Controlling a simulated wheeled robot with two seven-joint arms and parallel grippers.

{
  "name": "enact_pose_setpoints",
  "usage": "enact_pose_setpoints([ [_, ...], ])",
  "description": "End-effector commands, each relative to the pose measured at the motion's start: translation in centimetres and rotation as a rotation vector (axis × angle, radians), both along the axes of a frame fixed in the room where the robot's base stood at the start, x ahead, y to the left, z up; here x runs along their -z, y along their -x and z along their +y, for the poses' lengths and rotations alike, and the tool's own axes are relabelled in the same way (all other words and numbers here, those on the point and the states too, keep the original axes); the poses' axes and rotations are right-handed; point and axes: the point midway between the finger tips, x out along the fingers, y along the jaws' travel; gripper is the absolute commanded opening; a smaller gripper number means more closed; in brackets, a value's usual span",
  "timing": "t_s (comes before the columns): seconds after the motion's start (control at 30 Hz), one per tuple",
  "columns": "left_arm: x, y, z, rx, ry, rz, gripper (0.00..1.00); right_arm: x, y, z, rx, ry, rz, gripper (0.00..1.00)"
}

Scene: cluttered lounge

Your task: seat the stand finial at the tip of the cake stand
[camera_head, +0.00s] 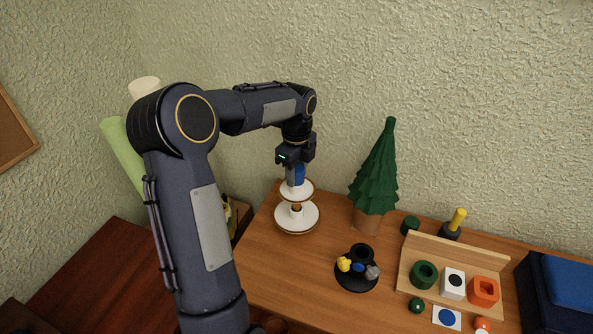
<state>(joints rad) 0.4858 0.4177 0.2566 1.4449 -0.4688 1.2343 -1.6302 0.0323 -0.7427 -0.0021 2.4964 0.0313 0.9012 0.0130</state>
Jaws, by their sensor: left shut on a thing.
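The cake stand (312,222) is white with brown edges and stands at the back left of the wooden table. Its lower plate has a short central post, and a smaller white upper tier (284,192) shows above it. I cannot tell whether that tier touches the post. My left gripper (295,181) points straight down over the middle of the upper tier. It is shut on a small blue piece (299,174), which looks like the stand finial and is partly hidden by the fingers. Whether the piece touches the stand is too small to tell. My right gripper is not in view.
A green tree in a brown pot (373,185) stands right of the stand. A black round holder (357,285) with small coloured pieces is in front. A wooden rack (455,255) with blocks and a dark blue box (550,290) are at right. Bare table lies left of the holder.

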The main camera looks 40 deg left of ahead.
Motion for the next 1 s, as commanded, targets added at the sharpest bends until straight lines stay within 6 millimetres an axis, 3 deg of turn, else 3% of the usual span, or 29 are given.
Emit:
enact_pose_setpoints([
  [0.1, 0.4, 0.0, 0.0, 0.0, 0.0, 0.0, 0.14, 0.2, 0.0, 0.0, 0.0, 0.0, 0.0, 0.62],
  [0.13, 0.3, 0.0, 0.0, 0.0, 0.0, -0.001, 0.41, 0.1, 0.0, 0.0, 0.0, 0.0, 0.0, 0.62],
  [0.3, 0.2, 0.0, 0.0, 0.0, 0.0, 0.0, 0.62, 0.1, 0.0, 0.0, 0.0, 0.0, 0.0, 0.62],
  [0.67, -0.4, 0.0, 0.0, 0.0, -0.001, -0.001, 0.62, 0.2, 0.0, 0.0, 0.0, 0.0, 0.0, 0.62],
  [1.0, -6.0, -0.1, 0.0, 0.0, -0.001, -0.004, 0.62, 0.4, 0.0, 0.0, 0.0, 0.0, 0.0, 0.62],
])
